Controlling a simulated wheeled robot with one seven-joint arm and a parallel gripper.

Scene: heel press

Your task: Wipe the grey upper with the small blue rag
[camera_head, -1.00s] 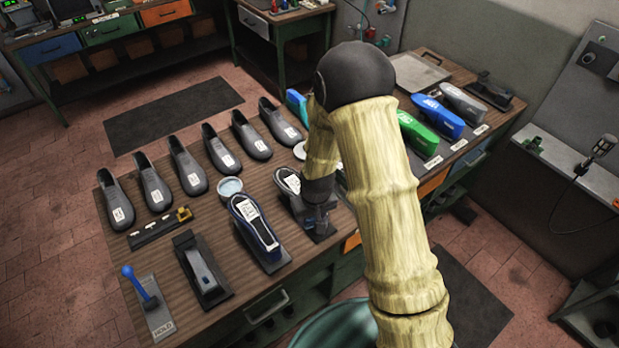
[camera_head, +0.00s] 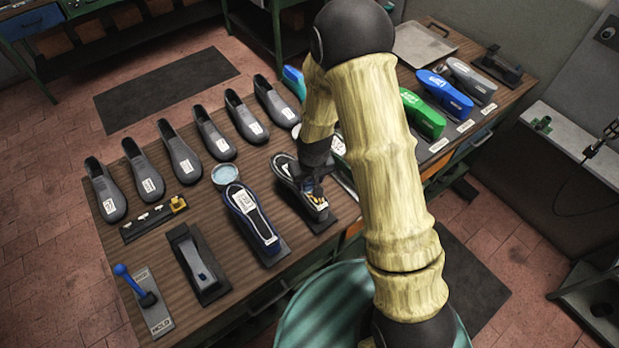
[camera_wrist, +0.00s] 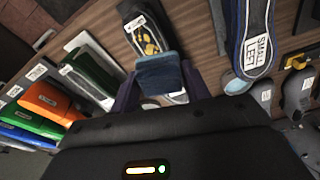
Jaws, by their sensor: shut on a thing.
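The grey upper (camera_head: 283,162) lies on a dark stand near the table's front edge, with white labels and yellow patches toward its front end. In the wrist view the patched end (camera_wrist: 150,40) shows just beyond the rag. The small blue rag (camera_wrist: 158,73) is between my gripper's fingers, over the middle of the upper and hiding part of it. My gripper (camera_head: 310,178) is shut on the rag and points down at the upper. I cannot tell whether the rag touches it.
A navy upper (camera_head: 243,200) on its stand is close on the left, with a round pale dish (camera_head: 225,174) behind it. Several dark shoes line the back. A blue-handled lever (camera_head: 135,285) is at the left front. Green (camera_head: 422,115) and blue (camera_head: 445,92) shoe forms stand right.

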